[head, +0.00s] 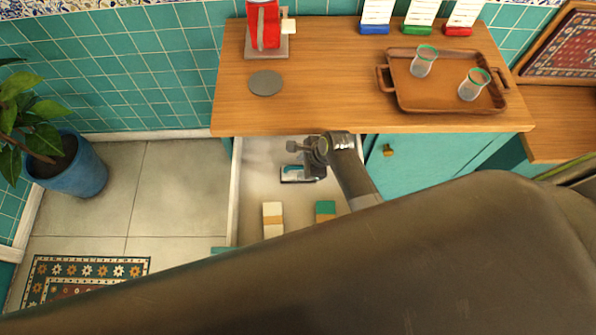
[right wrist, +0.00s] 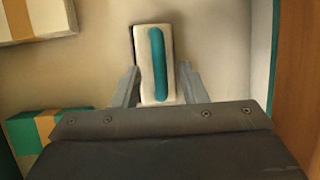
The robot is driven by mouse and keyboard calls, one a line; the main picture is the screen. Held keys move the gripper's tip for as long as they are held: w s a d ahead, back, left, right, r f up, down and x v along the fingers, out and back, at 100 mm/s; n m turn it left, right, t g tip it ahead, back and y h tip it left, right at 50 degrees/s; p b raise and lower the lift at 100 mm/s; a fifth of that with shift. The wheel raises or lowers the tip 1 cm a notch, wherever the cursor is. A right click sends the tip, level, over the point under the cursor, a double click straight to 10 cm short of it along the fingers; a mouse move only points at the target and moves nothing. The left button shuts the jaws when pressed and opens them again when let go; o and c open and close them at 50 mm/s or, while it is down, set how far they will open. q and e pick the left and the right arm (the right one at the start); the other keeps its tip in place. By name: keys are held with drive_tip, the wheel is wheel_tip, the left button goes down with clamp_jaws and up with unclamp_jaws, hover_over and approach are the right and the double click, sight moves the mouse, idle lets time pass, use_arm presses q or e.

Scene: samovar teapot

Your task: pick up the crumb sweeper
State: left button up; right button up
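The crumb sweeper (right wrist: 158,48), a white block with a teal handle along its top, lies in the open drawer (head: 250,185). It also shows in the head view (head: 292,179), partly hidden by my right gripper (head: 308,163). In the right wrist view the fingers of my right gripper (right wrist: 160,75) stand apart on either side of the sweeper's near end. The left finger looks very close to it, and a small gap shows on the right. I cannot tell whether either finger touches it. My left gripper is not in view.
A white-and-tan box (head: 273,219) and a teal-and-tan box (head: 325,209) lie in the drawer. The drawer wall (right wrist: 262,60) is close on the right. The counter (head: 330,85) above holds a tray (head: 440,105) with two glasses and a grey disc (head: 265,83).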

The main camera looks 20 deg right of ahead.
clamp_jaws()
drive_tip(key=shift+r, duration=0.1)
idle(0.4)
wheel_tip(320, 180, up, 10)
drive_tip(key=shift+p, duration=0.35)
drive_tip(key=c, duration=0.7)
unclamp_jaws()
clamp_jaws()
